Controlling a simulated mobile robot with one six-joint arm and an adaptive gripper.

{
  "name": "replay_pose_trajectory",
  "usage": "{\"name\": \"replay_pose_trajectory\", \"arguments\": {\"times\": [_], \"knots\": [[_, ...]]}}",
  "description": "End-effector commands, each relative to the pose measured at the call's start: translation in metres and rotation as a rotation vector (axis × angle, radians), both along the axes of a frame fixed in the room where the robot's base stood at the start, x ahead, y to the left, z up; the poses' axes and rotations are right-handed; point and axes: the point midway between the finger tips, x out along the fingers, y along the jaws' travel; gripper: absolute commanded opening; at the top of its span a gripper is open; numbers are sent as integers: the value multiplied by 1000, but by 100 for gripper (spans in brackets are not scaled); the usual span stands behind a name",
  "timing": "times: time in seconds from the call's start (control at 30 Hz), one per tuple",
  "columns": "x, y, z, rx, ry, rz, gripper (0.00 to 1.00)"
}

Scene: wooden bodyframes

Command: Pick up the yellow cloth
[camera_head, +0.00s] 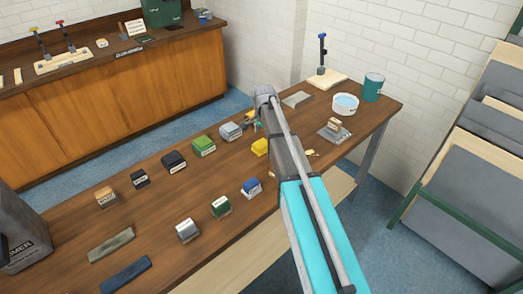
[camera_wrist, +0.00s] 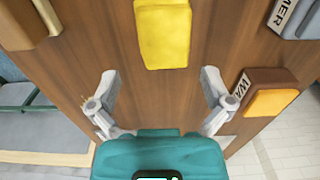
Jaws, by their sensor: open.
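The yellow cloth (camera_wrist: 163,35) is a folded, block-like pad lying on the brown wooden table, at the top middle of the wrist view. In the head view the yellow cloth (camera_head: 260,147) lies just left of my arm, which may hide part of it. My gripper (camera_wrist: 159,84) is open and empty, with its two grey fingers spread apart. The cloth is ahead of the fingertips, roughly centred between them, and not touching them. In the head view my gripper is mostly hidden behind my arm.
In the head view, a green block (camera_head: 203,146) and several others line the table. A white bowl (camera_head: 345,104) stands at the right end.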

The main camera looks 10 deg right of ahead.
Motion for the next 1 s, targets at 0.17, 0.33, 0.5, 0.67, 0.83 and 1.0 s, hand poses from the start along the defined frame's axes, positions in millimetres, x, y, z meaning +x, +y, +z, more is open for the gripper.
{"name": "replay_pose_trajectory", "arguments": {"times": [0.17, 0.33, 0.5, 0.67, 0.83, 1.0], "knots": [[0, 0, 0, 0, 0, 0, 100], [0, 0, 0, 0, 0, 0, 100], [0, 0, -4, 0, 0, 0, 100], [1, 1, -14, 0, 0, 0, 100], [1, 3, -27, 0, 0, 0, 100], [1, 4, -40, 0, 0, 0, 100]]}}
